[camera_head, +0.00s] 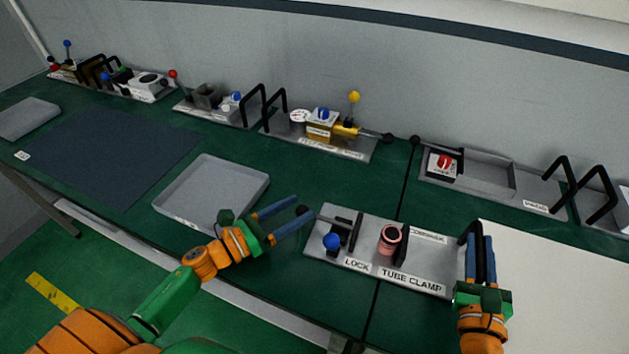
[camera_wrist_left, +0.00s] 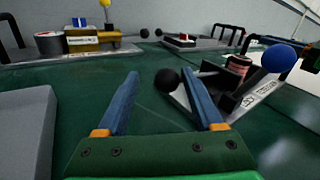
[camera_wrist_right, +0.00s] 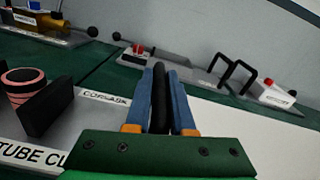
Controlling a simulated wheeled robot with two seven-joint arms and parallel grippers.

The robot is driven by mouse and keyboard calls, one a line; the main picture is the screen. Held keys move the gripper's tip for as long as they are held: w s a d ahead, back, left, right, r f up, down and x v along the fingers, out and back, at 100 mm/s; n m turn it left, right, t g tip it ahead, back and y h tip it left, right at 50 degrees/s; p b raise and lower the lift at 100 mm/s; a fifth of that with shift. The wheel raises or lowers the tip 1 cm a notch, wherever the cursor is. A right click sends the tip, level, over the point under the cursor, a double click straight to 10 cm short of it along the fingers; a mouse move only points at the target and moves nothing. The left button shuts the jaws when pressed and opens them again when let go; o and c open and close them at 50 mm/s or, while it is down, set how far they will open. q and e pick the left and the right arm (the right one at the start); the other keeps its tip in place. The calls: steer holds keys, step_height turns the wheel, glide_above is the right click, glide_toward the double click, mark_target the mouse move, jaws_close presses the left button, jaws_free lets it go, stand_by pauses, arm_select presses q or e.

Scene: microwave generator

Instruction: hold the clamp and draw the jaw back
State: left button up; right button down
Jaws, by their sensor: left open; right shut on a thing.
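The tube clamp (camera_head: 428,273) is a grey plate on the green table, labelled LOCK and TUBE CLAMP. It carries dark jaws, a pink ringed tube (camera_head: 390,239) and a blue lock knob (camera_head: 331,241). A rod with a black ball (camera_head: 302,211) sticks out at its left end. My left gripper (camera_head: 285,213) is open, its fingers around or beside that ball; in the left wrist view the black ball (camera_wrist_left: 167,80) shows between the fingertips, beyond them or level with them. My right gripper (camera_head: 481,245) is shut on the black handle (camera_wrist_right: 160,98) at the plate's right end.
A grey tray (camera_head: 256,187) lies left of the clamp, with a dark mat (camera_head: 100,155) further left. Several fixtures stand along the wall, including one with a yellow knob (camera_head: 354,97) and one with a red knob (camera_head: 442,162). A white surface (camera_head: 560,290) lies at the right.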

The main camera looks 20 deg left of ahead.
mark_target(478, 282)
arm_select(q)
steer(key=v, duration=0.7)
steer(key=shift+s+a, duration=0.15)
steer(key=shift+s, duration=0.2)
arm_select(e)
steer(key=shift+f, duration=0.1)
steer(key=c, duration=1)
jaws_free()
steer(key=shift+c, duration=0.2)
arm_select(q)
steer(key=shift+w, duration=0.1)
arm_select(e)
steer(key=o, duration=0.3)
arm_select(q)
steer(key=shift+a, duration=0.1)
arm_select(e)
steer(key=shift+o, duration=0.2)
steer(key=shift+w+a, duration=0.1)
steer(key=shift+w, duration=0.05)
steer(key=s, duration=0.6)
steer(key=shift+s, duration=0.9)
